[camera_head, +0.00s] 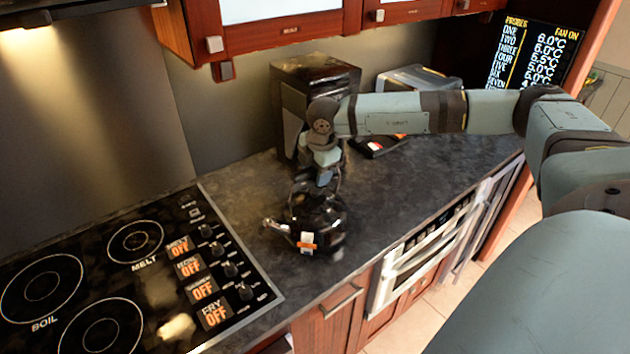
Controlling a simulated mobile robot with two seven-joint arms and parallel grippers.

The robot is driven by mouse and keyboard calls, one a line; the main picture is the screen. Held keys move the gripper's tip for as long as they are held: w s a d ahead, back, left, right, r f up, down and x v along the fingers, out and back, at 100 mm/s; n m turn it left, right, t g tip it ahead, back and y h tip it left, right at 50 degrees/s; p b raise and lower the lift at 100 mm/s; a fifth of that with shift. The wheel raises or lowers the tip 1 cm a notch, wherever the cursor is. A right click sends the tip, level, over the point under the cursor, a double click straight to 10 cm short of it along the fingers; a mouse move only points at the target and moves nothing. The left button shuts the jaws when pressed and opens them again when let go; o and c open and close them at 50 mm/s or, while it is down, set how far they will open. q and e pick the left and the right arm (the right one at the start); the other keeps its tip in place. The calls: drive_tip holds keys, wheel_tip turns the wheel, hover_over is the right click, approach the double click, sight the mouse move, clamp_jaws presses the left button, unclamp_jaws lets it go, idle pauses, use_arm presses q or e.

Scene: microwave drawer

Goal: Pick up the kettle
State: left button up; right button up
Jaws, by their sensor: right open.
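The kettle (322,222) is dark and glossy, with a spout pointing left and an orange and white label on its front. It stands upright on the dark countertop, just right of the stove. My right gripper (318,187) is directly above it, pointing down at the top of the kettle near its handle. The gripper is open. The fingertips are small and dark against the kettle, so I cannot tell whether they touch the handle. My left gripper is not in view.
The stove (120,270) with knobs and OFF labels lies left of the kettle. A dark box-shaped appliance (290,90) stands behind my right arm. A grey-lidded container (420,77) is at the back. Wooden cabinets (270,35) hang above. The countertop (420,190) right of the kettle is clear.

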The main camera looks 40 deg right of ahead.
drive_tip(key=shift+f+b, duration=0.2)
drive_tip(key=shift+b, duration=0.2)
idle(0.4)
drive_tip(key=c, duration=1)
clamp_jaws()
drive_tip(key=shift+f, duration=0.1)
idle(0.4)
